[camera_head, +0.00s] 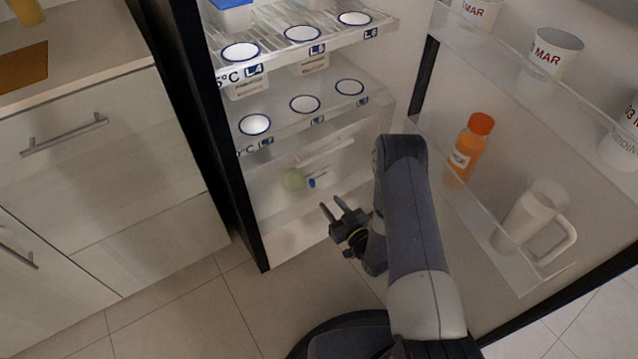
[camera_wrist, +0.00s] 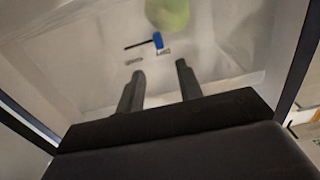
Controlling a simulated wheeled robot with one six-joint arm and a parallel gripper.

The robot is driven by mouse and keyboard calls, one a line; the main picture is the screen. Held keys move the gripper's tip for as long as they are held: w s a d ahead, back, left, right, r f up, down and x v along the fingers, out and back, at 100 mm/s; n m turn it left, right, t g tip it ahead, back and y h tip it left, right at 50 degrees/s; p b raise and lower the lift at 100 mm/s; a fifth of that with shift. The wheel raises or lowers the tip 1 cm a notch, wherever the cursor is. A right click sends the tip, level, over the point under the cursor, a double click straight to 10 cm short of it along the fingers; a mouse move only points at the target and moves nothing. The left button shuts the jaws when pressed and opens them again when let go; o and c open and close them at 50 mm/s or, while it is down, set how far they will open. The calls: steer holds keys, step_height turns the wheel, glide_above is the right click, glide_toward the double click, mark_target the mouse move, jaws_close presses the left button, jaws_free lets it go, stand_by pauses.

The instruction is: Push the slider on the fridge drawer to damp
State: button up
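The fridge drawer (camera_head: 275,205) is a translucent front low in the open fridge. It also fills the upper part of the wrist view (camera_wrist: 90,60). A small blue slider (camera_head: 312,183) sits on the drawer front; in the wrist view the blue slider (camera_wrist: 158,40) has a dark line to its left and a small pale label below it. Any damp marking is too small to read. My gripper (camera_head: 329,207) is open and empty, in front of the drawer and below the slider in the picture. Its fingertips (camera_wrist: 160,69) appear apart from the slider.
A green round thing (camera_head: 293,179) shows through the drawer. Shelves with round-lidded containers (camera_head: 304,104) are above. A cabinet (camera_head: 100,170) stands at left.

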mark_target(314, 183)
steer(key=b+x, duration=0.1)
steer(key=x, duration=0.7)
steer(key=shift+w+a+b, duration=0.3)
steer(key=shift+c, duration=0.4)
jaws_close()
